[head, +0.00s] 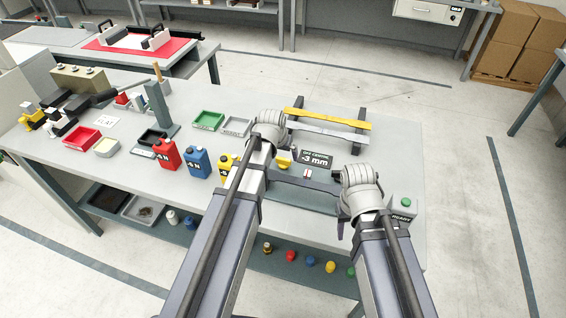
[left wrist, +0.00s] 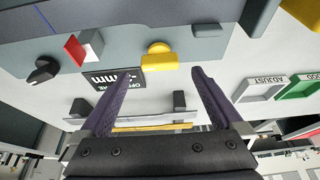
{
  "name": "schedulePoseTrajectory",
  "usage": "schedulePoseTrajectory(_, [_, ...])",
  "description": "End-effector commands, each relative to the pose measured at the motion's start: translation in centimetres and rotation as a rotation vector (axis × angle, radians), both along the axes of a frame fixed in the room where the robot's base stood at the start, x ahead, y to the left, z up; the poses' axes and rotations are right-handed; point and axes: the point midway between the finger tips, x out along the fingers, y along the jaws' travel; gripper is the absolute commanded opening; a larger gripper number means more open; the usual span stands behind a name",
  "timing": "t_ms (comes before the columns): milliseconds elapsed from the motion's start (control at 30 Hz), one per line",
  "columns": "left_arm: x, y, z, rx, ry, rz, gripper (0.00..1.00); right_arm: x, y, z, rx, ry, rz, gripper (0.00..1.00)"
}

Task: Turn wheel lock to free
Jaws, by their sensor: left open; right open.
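A yellow knob (head: 284,158) sits on the grey machine, beside the dark "off centre -3 mm" sign (head: 317,158). It also shows in the left wrist view (left wrist: 159,55), just beyond my left gripper (left wrist: 165,75), whose fingers are apart with nothing between them. A black knob (left wrist: 43,70) with a pale pointer mark sits left of the sign there. No label shows which knob is the wheel lock. A red and white indicator (left wrist: 83,46) lies between the black knob and the sign. My right gripper (head: 342,228) is open above the bench's right part; its fingers are mostly hidden.
Red, blue and yellow canisters (head: 197,162) stand left of my left arm. Green (head: 208,121) and grey (head: 236,126) trays lie behind them. Yellow and silver bars (head: 328,118) rest on a rack at the back. A green button (head: 405,202) is at the right edge.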

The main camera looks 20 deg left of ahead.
Motion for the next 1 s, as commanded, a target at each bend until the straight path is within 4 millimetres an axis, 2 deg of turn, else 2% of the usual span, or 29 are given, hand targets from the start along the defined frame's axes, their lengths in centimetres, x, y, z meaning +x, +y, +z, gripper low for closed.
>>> schedulePoseTrajectory(33, [0.4,0.0,-1.4,0.0,0.0,0.0,1.0,0.0,0.0,-1.4,0.0,0.0,0.0,0.5])
schedulePoseTrajectory(200, [1.2,0.0,-3.1,0.0,0.0,0.0,1.0,0.0,0.0,-3.1,0.0,0.0,-0.001,0.5])
schedulePoseTrajectory(600, [1.4,-0.1,-3.4,0.0,0.0,0.0,0.99,0.0,0.0,-3.4,0.0,0.0,-0.001,0.5])
schedulePoseTrajectory(1000, [1.4,-0.1,-3.4,0.0,0.0,0.0,0.54,0.0,0.0,-3.4,0.0,0.0,0.0,0.5])
